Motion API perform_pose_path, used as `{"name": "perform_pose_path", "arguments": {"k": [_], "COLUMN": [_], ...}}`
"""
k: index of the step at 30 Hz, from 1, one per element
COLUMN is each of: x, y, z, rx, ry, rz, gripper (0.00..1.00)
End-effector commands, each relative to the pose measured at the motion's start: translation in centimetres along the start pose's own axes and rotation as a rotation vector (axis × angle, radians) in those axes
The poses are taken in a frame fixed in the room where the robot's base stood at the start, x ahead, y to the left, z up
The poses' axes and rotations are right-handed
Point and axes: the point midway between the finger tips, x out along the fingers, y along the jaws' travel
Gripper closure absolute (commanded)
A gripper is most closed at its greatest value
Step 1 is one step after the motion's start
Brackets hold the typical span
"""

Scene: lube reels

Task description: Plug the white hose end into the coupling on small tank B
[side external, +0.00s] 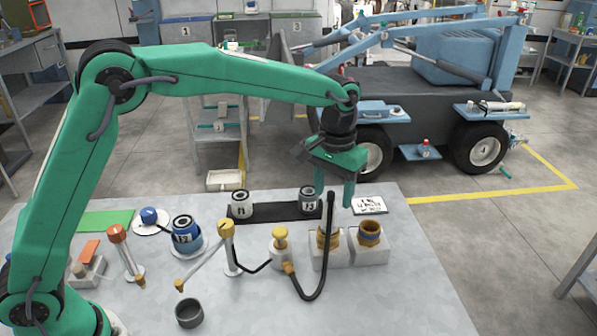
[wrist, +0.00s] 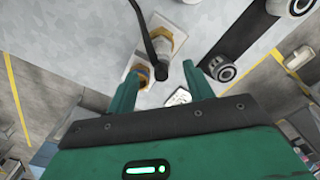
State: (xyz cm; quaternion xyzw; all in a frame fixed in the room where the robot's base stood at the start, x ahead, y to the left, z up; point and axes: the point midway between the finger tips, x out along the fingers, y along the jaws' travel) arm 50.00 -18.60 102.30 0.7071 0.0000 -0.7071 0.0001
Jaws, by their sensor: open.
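My gripper (side external: 335,194) is open above the back right of the table, its two green fingers pointing down. A black hose (side external: 323,270) loops from a yellow-topped fitting (side external: 281,242) and rises to a dark upper end near my fingers. In the wrist view that hose (wrist: 146,35) ends between my open fingertips (wrist: 160,71), apart from both. No white hose end can be made out. Two brass couplings, the left (side external: 328,240) and the right (side external: 369,235), stand in white blocks; the hose partly covers the left one. No letter B is readable.
A black strip (side external: 275,213) carries canisters 11 (side external: 241,206) and 13 (side external: 307,199). Canister 12 (side external: 186,234), a yellow-topped post (side external: 229,250) and a grey cup (side external: 189,313) stand left. A white lettered card (side external: 369,204) lies behind the couplings. The front right table is clear.

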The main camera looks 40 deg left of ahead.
Motion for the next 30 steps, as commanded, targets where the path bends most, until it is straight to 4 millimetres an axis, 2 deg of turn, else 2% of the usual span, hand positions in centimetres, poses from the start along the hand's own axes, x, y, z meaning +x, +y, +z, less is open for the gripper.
{"name": "perform_pose_path", "arguments": {"k": [3, 14, 24, 30], "x": [1.0, 1.9, 5.5, 6.5], "y": [-0.1, -0.1, -0.2, -0.2], "z": [0.1, 0.1, 0.1, 0.1], "rx": [0.000, 0.000, 0.000, 0.000], "ry": [-0.003, -0.002, -0.002, 0.000], "rz": [-0.001, -0.001, -0.001, 0.000], "gripper": [0.48, 0.48, 0.48, 0.48]}}
